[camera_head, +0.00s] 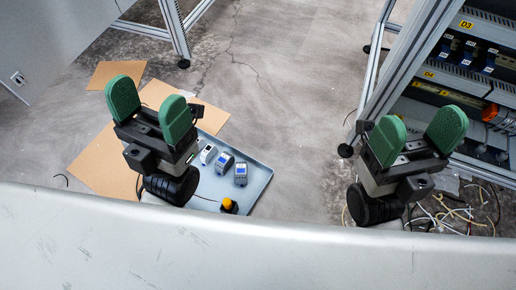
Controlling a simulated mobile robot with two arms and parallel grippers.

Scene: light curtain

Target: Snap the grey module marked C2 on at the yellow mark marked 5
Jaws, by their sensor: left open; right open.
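Several small modules lie in a shallow blue-grey tray (258,188) on the floor. One light module (208,154) is nearest my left gripper, and two grey modules with blue faces (224,162) (241,173) lie to its right. Their markings are too small to read, so I cannot tell which is C2. My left gripper (148,108), with green pads, is open and empty; its arm hides part of the tray. My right gripper (417,134) is open and empty, in front of the cabinet (400,60). Yellow labels D3 (466,25) and D4 (429,75) show; no mark 5 is readable.
A yellow-orange button on a dark base (228,205) is at the tray's near edge. Brown cardboard (105,168) lies on the floor at left. Loose wires (455,215) lie below the cabinet. A pale surface crosses the foreground. The cracked floor (290,90) between the grippers is clear.

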